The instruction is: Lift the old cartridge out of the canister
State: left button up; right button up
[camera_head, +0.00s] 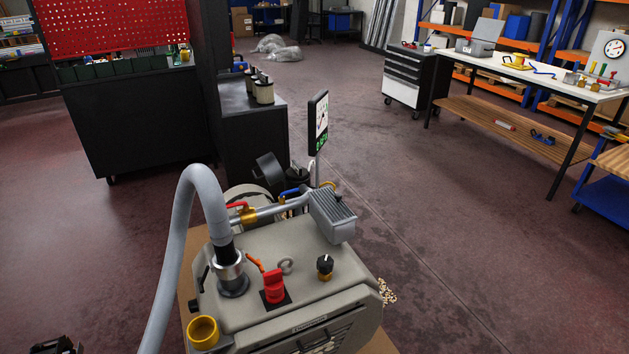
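A grey machine (285,248) stands in front of me, with a grey hose, a red handle and a black knob on its top. Behind it is a round, light-coloured body (248,192) with a dark tilted disc (271,171) beside it. This may be the canister, but pipes and the machine partly hide it. I cannot make out the old cartridge inside. Several pale cylinders with dark tops, which look like cartridges (264,92), stand on a dark cabinet behind. A dark piece at the bottom left edge looks like my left gripper (58,346), mostly cut off. My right gripper is not in view.
The grey hose (171,265) arches up at the left of the machine. A display on a post (318,122) rises behind it. Small pale pellets (387,292) lie at its right. A white workbench (540,75) stands at the right. The floor between is clear.

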aim_at(296, 173)
jog(key=i+l+z, duration=0.25)
jog(key=l, duration=0.2)
jog(key=l+z, duration=0.25)
jog(key=l, duration=0.2)
jog(key=i+l+z, duration=0.55)
jog(key=l, duration=0.2)
jog(key=i+l+z, duration=0.45)
jog(key=i, duration=0.3)
jog(key=i+l+z, duration=0.2)
jog(key=i, duration=0.2)
jog(key=i+j+u, duration=0.15)
jog(key=i+u, duration=0.5)
jog(key=u, duration=0.15)
jog(key=i+u, duration=0.4)
jog(key=i+l+u, duration=0.2)
jog(key=u, duration=0.2)
jog(key=i+j+u, duration=0.2)
jog(key=i+u, duration=0.2)
jog(key=i, duration=0.5)
jog(key=i+l+u, duration=0.1)
jog(key=i+u, duration=0.35)
jog(key=i, duration=0.5)
jog(key=i+l+u, duration=0.15)
jog(key=i+u, duration=0.3)
jog(key=i+l+u, duration=0.35)
jog(key=i+u, duration=0.15)
jog(key=i, duration=0.15)
jog(key=i+l+u, duration=0.45)
